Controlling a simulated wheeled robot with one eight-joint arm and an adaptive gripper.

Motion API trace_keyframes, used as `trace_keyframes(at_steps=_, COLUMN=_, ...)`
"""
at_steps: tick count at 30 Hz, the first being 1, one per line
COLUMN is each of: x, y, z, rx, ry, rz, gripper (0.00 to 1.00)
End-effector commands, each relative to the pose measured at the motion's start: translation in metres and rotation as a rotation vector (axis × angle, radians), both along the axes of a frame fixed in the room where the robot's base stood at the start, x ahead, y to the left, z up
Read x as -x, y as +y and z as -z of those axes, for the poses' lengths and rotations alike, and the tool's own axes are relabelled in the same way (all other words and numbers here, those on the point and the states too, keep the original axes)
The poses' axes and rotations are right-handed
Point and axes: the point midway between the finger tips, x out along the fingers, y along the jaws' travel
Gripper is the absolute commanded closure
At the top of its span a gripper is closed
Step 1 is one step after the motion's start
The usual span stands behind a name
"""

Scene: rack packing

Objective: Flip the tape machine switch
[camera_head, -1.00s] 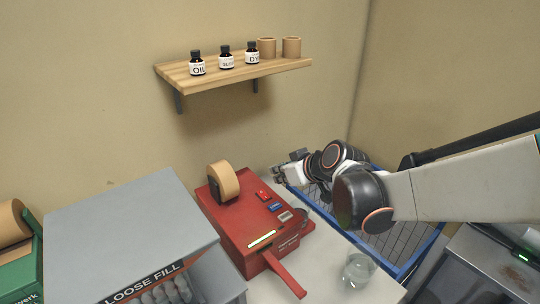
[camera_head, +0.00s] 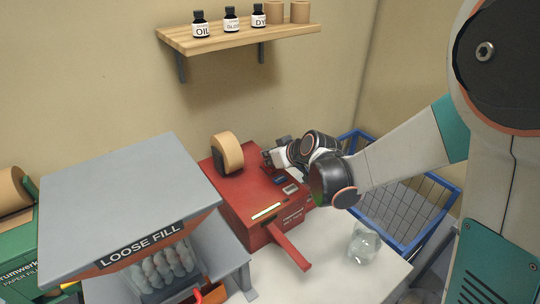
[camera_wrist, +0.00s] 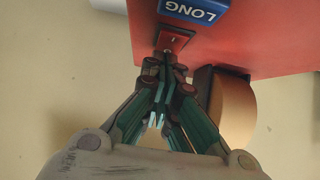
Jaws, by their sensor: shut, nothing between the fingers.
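The red tape machine (camera_head: 240,200) stands on the white table, with a tan tape roll (camera_head: 228,152) on its back left; the roll also shows in the wrist view (camera_wrist: 236,108). In the wrist view, a small red rocker switch (camera_wrist: 177,41) sits on the machine top beside the blue LONG button (camera_wrist: 195,9). My gripper (camera_wrist: 166,58) is shut and empty, its fingertips at the edge of the switch; I cannot tell whether they touch it. In the head view my gripper (camera_head: 270,155) is over the machine's back right and hides the switch.
A grey LOOSE FILL dispenser (camera_head: 130,195) stands left of the machine. A clear glass-like object (camera_head: 364,246) is on the table at right, near a blue wire basket (camera_head: 425,180). A shelf (camera_head: 235,36) with bottles hangs above. The machine's red lever (camera_head: 290,248) sticks out in front.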

Motion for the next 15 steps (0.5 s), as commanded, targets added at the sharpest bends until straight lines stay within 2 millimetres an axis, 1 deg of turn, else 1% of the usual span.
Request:
trace_keyframes(at_steps=7, x=-0.0001, y=0.0001, z=0.0003, rx=0.000, ry=0.000, rz=0.000, gripper=1.00)
trace_keyframes(at_steps=12, x=-0.0043, y=0.0034, z=0.0089, rx=0.007, ry=0.011, rz=-0.001, gripper=1.00)
trace_keyframes(at_steps=15, x=-0.0035, y=0.0027, z=0.0072, rx=0.007, ry=0.010, rz=-0.001, gripper=1.00)
